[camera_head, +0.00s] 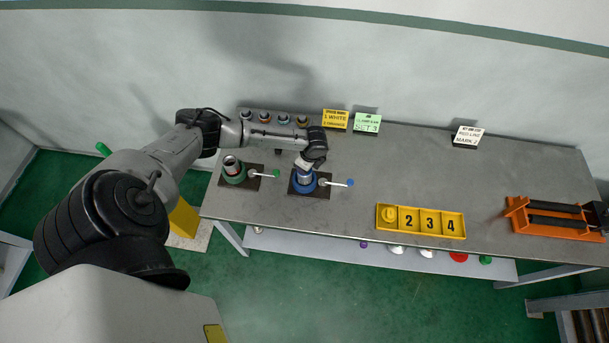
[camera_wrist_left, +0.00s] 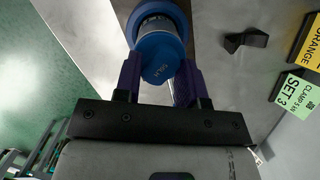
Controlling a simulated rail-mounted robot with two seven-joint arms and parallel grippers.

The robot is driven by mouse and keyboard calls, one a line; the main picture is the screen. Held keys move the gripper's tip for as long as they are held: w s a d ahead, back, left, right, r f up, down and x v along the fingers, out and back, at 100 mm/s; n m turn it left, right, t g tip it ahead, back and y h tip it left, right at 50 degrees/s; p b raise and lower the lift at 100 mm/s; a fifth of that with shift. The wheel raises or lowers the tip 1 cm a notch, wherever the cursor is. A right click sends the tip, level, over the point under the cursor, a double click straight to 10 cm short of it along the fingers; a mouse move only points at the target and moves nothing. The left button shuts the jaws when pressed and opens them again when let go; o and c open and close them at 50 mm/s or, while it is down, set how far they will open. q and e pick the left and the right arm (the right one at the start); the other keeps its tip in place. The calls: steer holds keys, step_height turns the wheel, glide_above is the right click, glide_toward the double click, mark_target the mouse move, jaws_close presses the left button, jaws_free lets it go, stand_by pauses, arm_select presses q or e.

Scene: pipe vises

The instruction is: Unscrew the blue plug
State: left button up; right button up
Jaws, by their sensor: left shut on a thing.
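The blue plug (camera_wrist_left: 160,58) sits on the end of a silver pipe (camera_wrist_left: 157,27) in the left wrist view. My left gripper (camera_wrist_left: 160,75) is shut on it, with one dark finger on each side. In the head view my left gripper (camera_head: 304,163) is over the blue vise (camera_head: 304,184), whose pipe stands upright. The plug is hidden there behind the gripper. A white handle with a blue knob (camera_head: 350,183) extends right from this vise. My right gripper is not in view.
A green vise (camera_head: 234,174) holding a pipe stands left of the blue one. A yellow numbered tray (camera_head: 421,222) and an orange rack (camera_head: 555,217) lie to the right. Several small round parts (camera_head: 280,119) and sign cards (camera_head: 336,120) line the back. The table's middle is clear.

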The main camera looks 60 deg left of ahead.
arm_select(q)
steer(key=m, duration=0.2)
steer(key=shift+r+m+p, duration=0.1)
steer(key=shift+m+p, duration=0.3)
steer(key=shift+s+m+t, duration=0.1)
steer(key=shift+m+t, duration=0.3)
steer(key=shift+m, duration=0.6)
steer(key=shift+m+p, duration=0.3)
steer(key=shift+m, duration=0.5)
steer(key=m, duration=0.2)
steer(key=shift+m+t, duration=0.4)
